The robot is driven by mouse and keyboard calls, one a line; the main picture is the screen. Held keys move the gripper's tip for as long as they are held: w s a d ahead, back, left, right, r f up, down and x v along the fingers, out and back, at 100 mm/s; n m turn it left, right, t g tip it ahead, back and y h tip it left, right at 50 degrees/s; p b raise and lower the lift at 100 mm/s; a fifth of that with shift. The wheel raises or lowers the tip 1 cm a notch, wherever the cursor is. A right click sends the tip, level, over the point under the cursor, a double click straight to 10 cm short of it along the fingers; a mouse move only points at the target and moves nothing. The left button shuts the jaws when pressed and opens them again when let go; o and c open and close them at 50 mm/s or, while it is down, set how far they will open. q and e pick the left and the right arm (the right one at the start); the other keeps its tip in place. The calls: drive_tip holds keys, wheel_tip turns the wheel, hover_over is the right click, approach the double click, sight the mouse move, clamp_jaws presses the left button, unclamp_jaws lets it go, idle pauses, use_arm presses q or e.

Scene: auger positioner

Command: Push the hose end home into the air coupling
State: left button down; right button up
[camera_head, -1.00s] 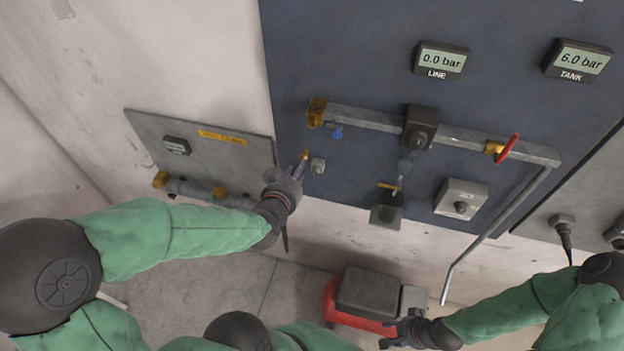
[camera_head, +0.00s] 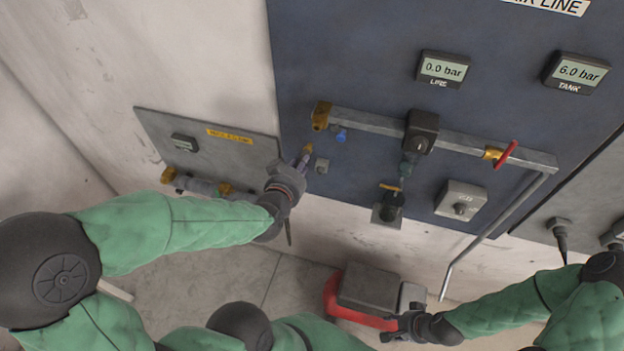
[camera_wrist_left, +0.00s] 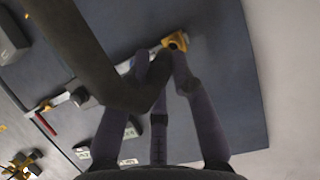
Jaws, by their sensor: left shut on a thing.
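The air coupling is the brass fitting (camera_head: 320,115) at the left end of the grey pipe on the blue panel. It also shows in the left wrist view (camera_wrist_left: 176,41), just beyond the fingertips. My left gripper (camera_head: 302,160) is shut on the hose end (camera_head: 308,149), whose brass tip points up toward the coupling. In the head view the tip appears below the coupling, with a visible gap. A dark hose (camera_wrist_left: 85,45) seems to cross the left wrist view and partly hides the fingers.
A blue knob (camera_head: 341,135) and a small grey block (camera_head: 321,166) sit close to the hose end. A red-handled valve (camera_head: 507,154) is on the pipe's right. A grey side panel (camera_head: 205,150) is at left. A red and grey unit (camera_head: 365,292) stands below.

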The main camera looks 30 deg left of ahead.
sight(310, 145)
use_arm(q)
drive_tip(key=shift+n+y, duration=0.4)
drive_tip(key=shift+w+a+r+p, duration=0.1)
drive_tip(key=shift+w+a+p, duration=0.15)
drive_tip(key=shift+w, duration=0.95)
drive_tip(key=shift+w+a+p, duration=0.1)
drive_tip(key=shift+w+p, duration=0.2)
drive_tip(key=shift+w, duration=0.85)
drive_tip(key=shift+w+a+b, duration=0.2)
drive_tip(key=shift+w, duration=0.55)
drive_tip(key=shift+w+a+b, duration=0.2)
drive_tip(key=shift+w, duration=0.55)
drive_tip(key=c, duration=1)
unclamp_jaws()
drive_tip(key=shift+w, duration=0.1)
drive_tip(key=shift+v, duration=6.05)
